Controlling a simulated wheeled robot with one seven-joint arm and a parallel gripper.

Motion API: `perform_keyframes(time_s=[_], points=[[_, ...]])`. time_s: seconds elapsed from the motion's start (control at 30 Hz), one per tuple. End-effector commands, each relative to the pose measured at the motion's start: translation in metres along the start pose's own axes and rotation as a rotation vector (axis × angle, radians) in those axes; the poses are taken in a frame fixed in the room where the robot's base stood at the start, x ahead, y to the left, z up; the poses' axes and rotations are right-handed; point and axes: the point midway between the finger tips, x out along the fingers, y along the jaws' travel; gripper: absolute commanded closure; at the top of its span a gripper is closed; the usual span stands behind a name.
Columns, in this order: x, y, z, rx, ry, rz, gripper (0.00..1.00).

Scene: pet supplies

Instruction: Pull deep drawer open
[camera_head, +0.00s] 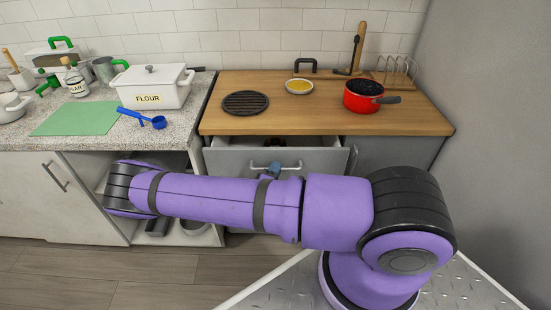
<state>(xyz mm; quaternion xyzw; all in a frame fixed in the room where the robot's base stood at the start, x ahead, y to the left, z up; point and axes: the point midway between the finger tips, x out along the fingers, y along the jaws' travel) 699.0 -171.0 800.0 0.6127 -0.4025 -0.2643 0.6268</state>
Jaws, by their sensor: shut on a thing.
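The grey drawer (230,162) under the wooden counter stands partly open; a strip of its pale inside (315,141) shows below the counter edge. Its light metal bar handle (297,168) is on the front, near the middle. The tip of my gripper (274,169) shows as a small blue-grey shape at the handle, above my purple arm, and is shut on it. My arm hides most of the gripper and the lower drawer front. Dark things inside the drawer are too small to tell.
The wooden counter (320,115) bears a red pot (363,97), a small bowl (299,87) and a black round trivet (245,103). An open shelf space is left of the drawer unit. A grey wall (500,140) stands close on the right.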

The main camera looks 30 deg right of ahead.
Motion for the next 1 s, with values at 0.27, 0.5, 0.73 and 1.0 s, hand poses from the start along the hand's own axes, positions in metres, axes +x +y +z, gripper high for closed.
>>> perform_keyframes(time_s=[0.27,0.5,0.73,1.0], points=[[-0.073,0.015,0.029,-0.003,0.003,-0.004,1.00],[-0.134,0.028,0.054,-0.002,0.003,-0.005,1.00],[-0.184,0.039,0.075,-0.001,0.003,-0.004,1.00],[-0.221,0.047,0.091,0.000,0.001,-0.003,1.00]])
